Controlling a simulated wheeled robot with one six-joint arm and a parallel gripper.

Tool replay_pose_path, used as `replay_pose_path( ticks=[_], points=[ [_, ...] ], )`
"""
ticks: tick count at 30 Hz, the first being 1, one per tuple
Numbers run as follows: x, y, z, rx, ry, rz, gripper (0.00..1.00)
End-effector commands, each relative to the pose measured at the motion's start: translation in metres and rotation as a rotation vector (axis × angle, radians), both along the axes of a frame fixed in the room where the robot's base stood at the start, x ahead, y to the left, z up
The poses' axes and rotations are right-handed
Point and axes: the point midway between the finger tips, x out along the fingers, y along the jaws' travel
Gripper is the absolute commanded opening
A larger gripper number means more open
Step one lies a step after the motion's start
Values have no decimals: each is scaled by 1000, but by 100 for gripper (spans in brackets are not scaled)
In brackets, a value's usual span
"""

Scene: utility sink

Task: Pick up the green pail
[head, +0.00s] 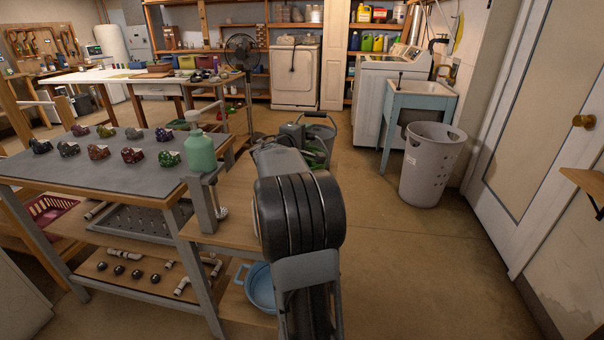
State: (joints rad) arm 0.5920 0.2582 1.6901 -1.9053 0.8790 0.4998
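My own arm fills the lower middle of the head view, with a large dark ribbed joint.
The workbench (120,178) at left holds several small colored engine-like items. A light blue basin (261,288) sits on its lower shelf. A grey perforated bin (429,165) stands before a blue utility sink (420,100). A fan (241,52) stands behind. The floor at right is clear.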

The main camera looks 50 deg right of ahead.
Motion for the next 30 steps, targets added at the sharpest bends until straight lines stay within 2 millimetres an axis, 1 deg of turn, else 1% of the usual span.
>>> replay_pose_path(
  ticks=[1,2,11,25,30],
  points=[
    [0,0,0,0,0,0,32],
    [0,0,0,0,0,0,29],
    [0,0,0,0,0,0,0],
    [0,0,1,-1,-1,0,0],
    [0,0,9,-2,-2,-1,0]
  ],
)
